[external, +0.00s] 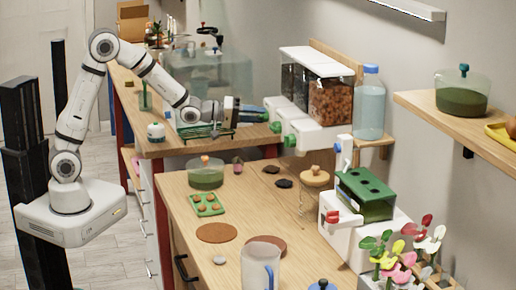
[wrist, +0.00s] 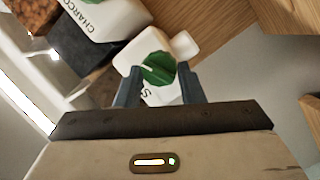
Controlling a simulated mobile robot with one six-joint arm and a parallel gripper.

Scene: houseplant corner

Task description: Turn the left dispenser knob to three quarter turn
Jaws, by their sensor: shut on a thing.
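The dispenser (external: 318,68) hangs on the wall, with dark contents in its left bins and orange-brown chunks in the right one. My gripper (external: 263,116) reaches its left end in the external view, where the left knob is mostly hidden. In the wrist view my gripper (wrist: 160,68) is shut on a green dispenser knob (wrist: 157,72), one finger on each side. The knob's white mark points left and slightly up in that view. Its white housing bears a partly hidden label. Two other green knobs (external: 290,141) show to the right, free of my gripper.
A blue-capped bottle (external: 370,105) stands right of the dispenser. Below are a wooden worktop (external: 180,205) with a green-filled pot (external: 206,174), seedling tray (external: 208,204) and clear jug (external: 260,268). A neighbouring charcoal-labelled housing (wrist: 105,18) is close by.

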